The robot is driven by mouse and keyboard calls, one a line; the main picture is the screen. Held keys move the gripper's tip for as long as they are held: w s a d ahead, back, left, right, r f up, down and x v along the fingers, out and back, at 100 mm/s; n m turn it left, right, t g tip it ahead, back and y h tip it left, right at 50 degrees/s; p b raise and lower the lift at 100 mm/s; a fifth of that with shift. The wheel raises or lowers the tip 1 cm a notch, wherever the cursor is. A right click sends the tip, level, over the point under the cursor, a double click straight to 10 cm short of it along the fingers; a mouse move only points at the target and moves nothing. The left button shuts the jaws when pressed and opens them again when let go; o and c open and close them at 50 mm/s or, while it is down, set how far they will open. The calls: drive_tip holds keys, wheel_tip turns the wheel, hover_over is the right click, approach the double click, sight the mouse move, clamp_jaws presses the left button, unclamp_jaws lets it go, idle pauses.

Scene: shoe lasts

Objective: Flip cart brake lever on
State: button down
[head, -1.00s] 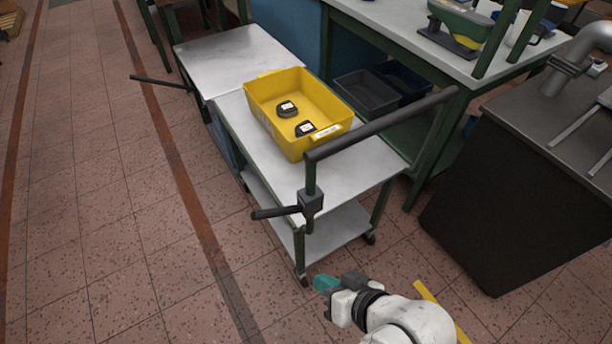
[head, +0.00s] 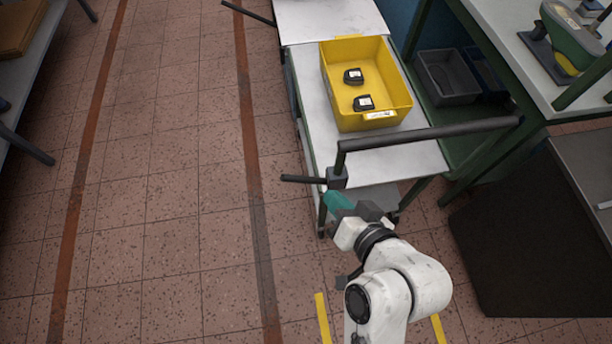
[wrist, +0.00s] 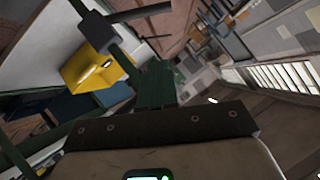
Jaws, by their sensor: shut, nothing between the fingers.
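The cart (head: 312,105) has a pale top, green legs and a dark push handle (head: 430,133). The brake lever (head: 303,179) is a dark bar that sticks out to the left from a grey block (head: 337,178) below the handle's near left end. In the wrist view, the block (wrist: 95,31) and the lever (wrist: 145,12) show at upper left. My gripper (head: 332,197), with teal fingers, is shut and empty just below the block in the head view. Whether it touches the block or lever I cannot tell. The fingers also show in the wrist view (wrist: 156,68).
A yellow bin (head: 391,121) with two dark items stands on the cart. The tiled floor left of the cart is clear.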

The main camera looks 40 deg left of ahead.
drive_tip(key=p, duration=0.1)
hover_over(302, 182)
drive_tip(key=d, duration=0.3)
wheel_tip(302, 182, down, 5)
drive_tip(key=shift+s+a+f+p, duration=0.25)
drive_tip(key=shift+a+f, duration=0.15)
drive_tip(key=shift+f, duration=0.2)
drive_tip(key=shift+s+a+f+p, duration=0.15)
drive_tip(key=shift+s+a+f, duration=0.15)
drive_tip(key=shift+f, duration=0.3)
drive_tip(key=shift+a+f, duration=0.25)
drive_tip(key=shift+f, duration=0.15)
drive_tip(key=shift+f, duration=0.1)
